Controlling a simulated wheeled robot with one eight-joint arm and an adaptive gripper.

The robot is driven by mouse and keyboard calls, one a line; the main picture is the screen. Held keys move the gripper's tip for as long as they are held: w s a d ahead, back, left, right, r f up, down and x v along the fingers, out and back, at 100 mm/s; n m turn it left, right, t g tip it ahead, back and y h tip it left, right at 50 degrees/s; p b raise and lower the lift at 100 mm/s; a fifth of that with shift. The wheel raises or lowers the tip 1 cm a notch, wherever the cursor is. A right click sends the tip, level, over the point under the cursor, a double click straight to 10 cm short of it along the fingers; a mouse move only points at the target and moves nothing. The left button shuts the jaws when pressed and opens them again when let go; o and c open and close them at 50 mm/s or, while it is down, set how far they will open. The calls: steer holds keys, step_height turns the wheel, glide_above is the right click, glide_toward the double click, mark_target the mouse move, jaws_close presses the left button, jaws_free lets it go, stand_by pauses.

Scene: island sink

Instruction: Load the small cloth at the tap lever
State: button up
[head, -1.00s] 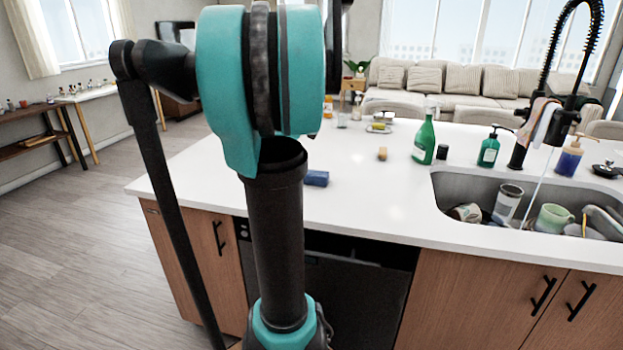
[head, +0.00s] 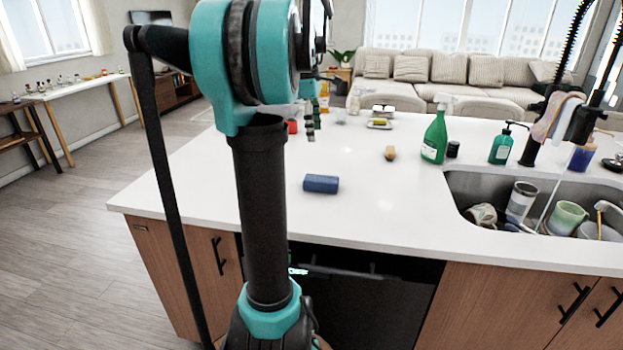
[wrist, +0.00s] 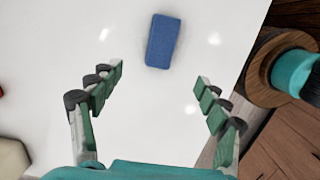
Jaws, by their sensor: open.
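Cloth (head: 548,116) in pinkish-tan and pale bluish-white hangs over the black spring-neck tap (head: 531,146) at the right of the head view. I cannot tell whether it is one piece or two. The lever itself is hard to make out. My gripper (wrist: 160,76) is open and empty in the wrist view, over the white counter. A blue sponge-like block (wrist: 163,41) lies just beyond and between its fingertips. In the head view my gripper is mostly hidden behind my arm, far left of the tap.
The sink (head: 468,188) holds cups and dishes, with water running. The counter's front middle is largely clear.

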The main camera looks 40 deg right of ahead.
glide_above(321, 178)
steer(key=w, duration=0.1)
steer(key=f, duration=1.1)
steer(key=shift+w+a, duration=0.2)
steer(key=shift+s+d+f, duration=0.1)
steer(key=shift+s+f, duration=0.15)
steer(key=shift+f, duration=0.8)
steer(key=shift+s+d+f, duration=0.1)
steer(key=shift+s+f, duration=0.1)
steer(key=shift+f, duration=0.8)
steer(key=shift+s+d+f, duration=0.1)
steer(key=shift+s+f, duration=0.15)
steer(key=shift+f, duration=0.8)
steer(key=shift+c, duration=0.4)
steer(key=c, duration=1.3)
steer(key=shift+o, duration=0.2)
steer(key=shift+r, duration=0.1)
